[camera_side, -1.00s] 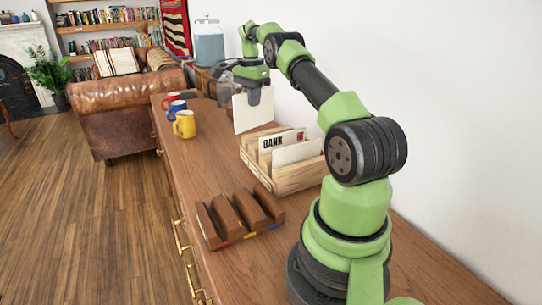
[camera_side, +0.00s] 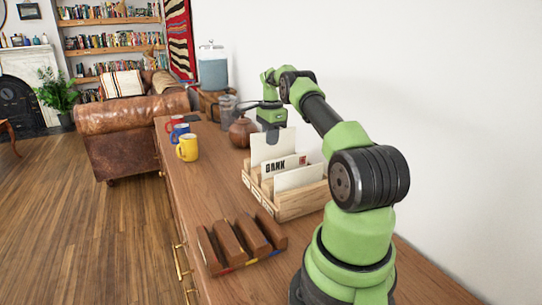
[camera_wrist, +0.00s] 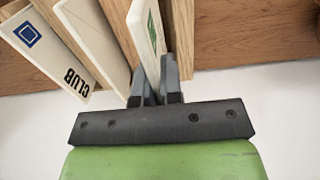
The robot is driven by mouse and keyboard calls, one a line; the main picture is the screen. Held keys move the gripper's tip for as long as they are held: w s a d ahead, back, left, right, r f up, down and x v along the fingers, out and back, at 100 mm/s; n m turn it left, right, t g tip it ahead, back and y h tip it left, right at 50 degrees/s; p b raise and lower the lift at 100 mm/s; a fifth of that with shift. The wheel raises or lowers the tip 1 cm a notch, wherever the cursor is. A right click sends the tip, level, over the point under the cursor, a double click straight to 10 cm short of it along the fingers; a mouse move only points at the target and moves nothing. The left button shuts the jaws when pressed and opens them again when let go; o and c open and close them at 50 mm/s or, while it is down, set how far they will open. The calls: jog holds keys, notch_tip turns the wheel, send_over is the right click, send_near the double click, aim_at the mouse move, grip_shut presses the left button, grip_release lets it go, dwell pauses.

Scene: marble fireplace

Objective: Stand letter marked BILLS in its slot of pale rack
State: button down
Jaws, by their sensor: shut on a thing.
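My gripper (camera_side: 271,136) is shut on a white letter (camera_side: 262,149) and holds it upright over the far end of the pale rack (camera_side: 290,207). The letter's lower part is hidden behind the BANK letter (camera_side: 281,166). In the wrist view, the held letter (camera_wrist: 147,40) shows a green mark, and my gripper's fingers (camera_wrist: 156,84) clasp its edge. It appears between two wooden dividers there, slightly tilted; how deep it sits cannot be told. The word BILLS is not readable in either view.
Another pale letter (camera_side: 299,178) stands at the rack's near end. The wrist view shows a CLUB letter (camera_wrist: 45,45). A brown slotted holder (camera_side: 240,243), mugs (camera_side: 187,147) and a brown round pot (camera_side: 242,132) stand on the wooden top. Bare wood lies left of the rack.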

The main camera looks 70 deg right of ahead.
aim_at(271, 153)
jog(key=shift+f, duration=2.6)
jog(key=shift+f, duration=0.1)
jog(key=c, duration=1.3)
grip_release()
notch_tip(271, 153, up, 7)
jog(key=shift+r, duration=0.15)
jog(key=w+a+r+n+t, duration=0.25)
jog(key=a+r+n, duration=0.25)
jog(key=a+r, duration=0.45)
jog(key=w+a+r+n+t, duration=0.1)
jog(key=w+a+r+n, duration=0.3)
jog(key=a+r+n, duration=0.5)
jog(key=s+a+r+n+t, duration=0.1)
jog(key=s+a, duration=0.2)
jog(key=a, duration=0.4)
jog(key=s+a+r+n+t, duration=0.1)
jog(key=s+a, duration=0.2)
jog(key=a, duration=0.4)
jog(key=s+a+f+n, duration=0.1)
jog(key=s+a+n, duration=0.1)
jog(key=s, duration=0.1)
jog(key=s+a+f+n+t+y, duration=0.1)
jog(key=s+a+n, duration=0.1)
jog(key=s+a, duration=0.1)
jog(key=s+a+f+n+y, duration=0.1)
jog(key=s+a+f+n, duration=0.1)
jog(key=s, duration=0.3)
jog(key=shift+a+f+n+t, duration=0.1)
jog(key=shift+a+n+t, duration=0.25)
jog(key=shift+a+n, duration=0.25)
